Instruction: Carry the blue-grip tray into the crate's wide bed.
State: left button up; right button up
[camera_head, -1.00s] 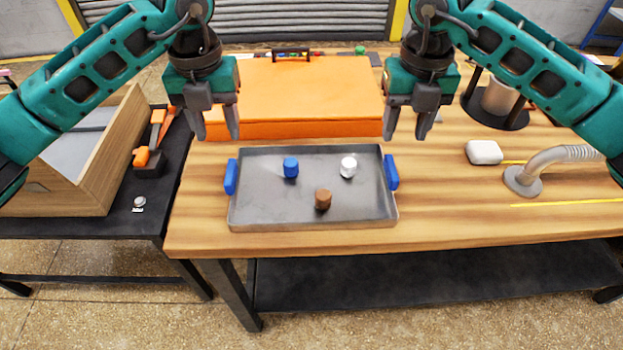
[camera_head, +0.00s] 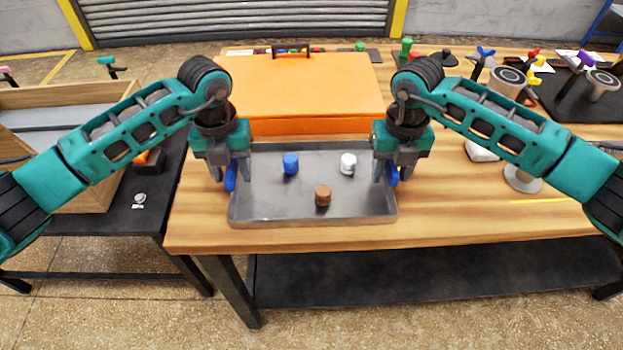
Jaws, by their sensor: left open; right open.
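The grey metal tray (camera_head: 270,205) lies on the wooden table. A blue cylinder (camera_head: 291,164), a white cylinder (camera_head: 348,163) and a brown cylinder (camera_head: 322,195) stand in it. My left gripper (camera_head: 231,174) is open, with its fingers at the tray's left blue grip (camera_head: 230,178). My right gripper (camera_head: 391,174) is open at the right blue grip (camera_head: 393,175). Both grips are partly hidden by the fingers, and I cannot tell whether the fingers touch them. The wooden crate (camera_head: 97,193) stands on the black side table at the left, partly covered by my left arm.
A large orange case (camera_head: 300,88) stands behind the tray. An orange tool (camera_head: 150,158) and a small round button (camera_head: 139,198) lie on the black table (camera_head: 150,222).

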pick_arm(q)
jog(key=shift+f, duration=0.55)
pick_arm(e)
jog(key=shift+f, duration=0.55)
pick_arm(q)
jog(key=shift+c, duration=0.5)
pick_arm(e)
jog(key=shift+c, duration=0.5)
pick_arm(q)
grip_shut()
pick_arm(e)
grip_shut()
jog(key=shift+r, duration=0.1)
